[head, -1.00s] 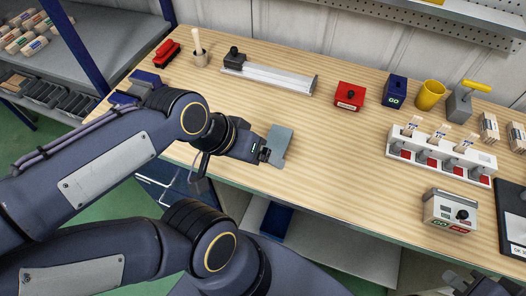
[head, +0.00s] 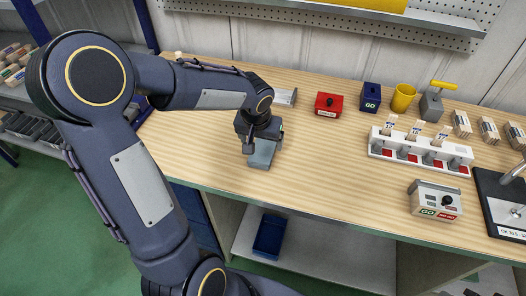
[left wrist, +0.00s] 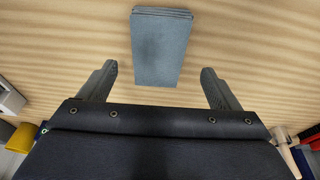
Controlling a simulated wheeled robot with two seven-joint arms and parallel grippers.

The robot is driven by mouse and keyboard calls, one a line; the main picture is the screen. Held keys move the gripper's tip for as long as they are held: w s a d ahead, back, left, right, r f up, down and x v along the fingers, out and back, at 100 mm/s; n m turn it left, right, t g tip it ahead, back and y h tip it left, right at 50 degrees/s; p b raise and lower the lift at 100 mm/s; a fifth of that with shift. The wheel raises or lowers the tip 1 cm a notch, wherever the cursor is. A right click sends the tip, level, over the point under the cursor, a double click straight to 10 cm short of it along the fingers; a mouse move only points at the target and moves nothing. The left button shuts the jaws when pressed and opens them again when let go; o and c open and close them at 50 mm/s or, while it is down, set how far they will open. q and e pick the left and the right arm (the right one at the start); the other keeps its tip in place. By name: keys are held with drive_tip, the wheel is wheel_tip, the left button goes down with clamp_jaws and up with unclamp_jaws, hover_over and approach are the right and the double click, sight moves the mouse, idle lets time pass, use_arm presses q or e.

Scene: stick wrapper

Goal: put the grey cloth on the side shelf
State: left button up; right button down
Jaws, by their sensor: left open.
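The grey cloth (head: 262,154) lies folded in a flat rectangle on the wooden workbench. It also shows in the left wrist view (left wrist: 162,48), just beyond the fingertips and between their lines. My left gripper (head: 261,138) is above the cloth and hides its far part in the head view. In the left wrist view the fingers (left wrist: 160,80) are wide apart with nothing between them. Small dark parts at the bottom right edge may be my right gripper.
A red box (head: 328,106), a blue box (head: 372,97), a yellow cup (head: 403,98) and a white rack (head: 420,152) stand right of the cloth. A control box (head: 435,201) is near the front edge. The bench in front of the cloth is clear.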

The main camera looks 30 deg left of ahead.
sight(263, 148)
use_arm(q)
drive_tip(key=x, duration=0.4)
drive_tip(key=shift+d+f, duration=0.1)
drive_tip(key=shift+d, duration=0.05)
drive_tip(key=c, duration=1.2)
